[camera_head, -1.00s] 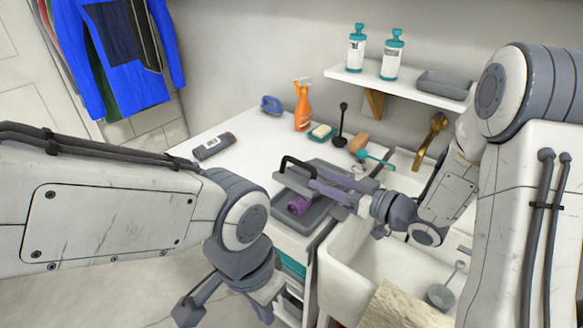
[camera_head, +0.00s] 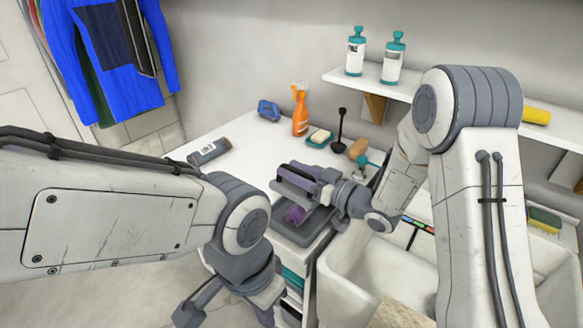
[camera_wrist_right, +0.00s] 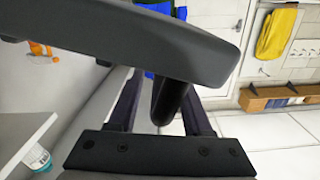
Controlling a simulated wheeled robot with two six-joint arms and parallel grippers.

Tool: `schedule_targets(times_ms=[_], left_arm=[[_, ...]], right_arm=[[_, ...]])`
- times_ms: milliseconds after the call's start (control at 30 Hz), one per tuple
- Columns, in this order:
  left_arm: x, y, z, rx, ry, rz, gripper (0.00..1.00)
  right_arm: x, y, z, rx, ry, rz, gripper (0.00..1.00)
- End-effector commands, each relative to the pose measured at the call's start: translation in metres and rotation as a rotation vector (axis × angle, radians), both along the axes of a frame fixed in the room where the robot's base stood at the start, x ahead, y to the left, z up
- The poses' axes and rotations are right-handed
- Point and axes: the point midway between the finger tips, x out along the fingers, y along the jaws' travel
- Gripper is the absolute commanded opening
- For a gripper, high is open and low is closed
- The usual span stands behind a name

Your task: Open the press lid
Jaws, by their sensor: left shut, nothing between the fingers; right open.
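The grey press (camera_head: 305,230) stands on the front edge of the white counter, with a purple item (camera_head: 294,214) on its base. Its lid (camera_head: 292,191) is just above, and my right gripper partly covers it. My right gripper (camera_head: 305,176) is open at the lid. In the right wrist view, the dark lid (camera_wrist_right: 150,40) spans the top, and a black handle bar (camera_wrist_right: 170,102) lies between the two open fingers (camera_wrist_right: 160,108). Contact cannot be told. My left gripper (camera_head: 262,312) is shut and empty, low in front of the counter, partly cut off.
A scanner-like grey device (camera_head: 209,151), an orange spray bottle (camera_head: 300,112), a soap dish (camera_head: 318,138) and a black-handled tool (camera_head: 340,130) stand behind the press. A white sink (camera_head: 345,270) is to the right. A shelf (camera_head: 400,88) with bottles hangs above.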

Motion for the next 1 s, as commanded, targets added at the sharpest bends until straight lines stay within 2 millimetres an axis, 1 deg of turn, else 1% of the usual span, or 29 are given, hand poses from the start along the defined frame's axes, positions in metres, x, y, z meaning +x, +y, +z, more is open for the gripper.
schedule_targets(times_ms=[33, 133, 400, 433, 467, 500, 533, 567, 1000], left_arm=[[-0.0001, 0.0000, 0.0007, 0.000, 0.000, 0.000, 0.00], [-0.0001, 0.0000, 0.0008, 0.000, 0.000, 0.000, 0.00], [0.0000, -0.0001, 0.0007, 0.000, 0.000, 0.000, 0.00], [0.0000, -0.0001, 0.0007, 0.000, 0.000, 0.000, 0.00], [0.0000, -0.0001, 0.0007, 0.000, 0.000, 0.000, 0.00], [0.0000, -0.0001, 0.0007, 0.000, 0.000, 0.000, 0.00], [0.0000, -0.0001, 0.0007, 0.000, 0.000, 0.000, 0.00], [0.0000, -0.0001, 0.0007, 0.000, 0.000, 0.000, 0.00], [0.0000, -0.0001, 0.0007, 0.000, 0.000, 0.000, 0.00]], right_arm=[[0.0021, 0.0043, 0.0002, 0.000, 0.000, 0.002, 0.50], [0.0055, 0.0072, 0.0001, 0.000, 0.000, -0.001, 0.50], [0.0066, 0.0065, 0.0000, 0.000, 0.000, -0.004, 0.50], [0.0064, 0.0065, 0.0000, 0.000, 0.000, -0.004, 0.42], [0.0064, 0.0065, 0.0000, 0.000, 0.000, -0.004, 0.30], [0.0064, 0.0065, 0.0000, 0.000, 0.000, -0.004, 0.15], [0.0064, 0.0065, 0.0000, 0.000, 0.000, -0.004, 0.04], [0.0064, 0.0065, 0.0000, 0.000, 0.000, -0.004, 0.00], [0.0068, 0.0059, 0.0000, -0.001, 0.000, -0.006, 0.00]])
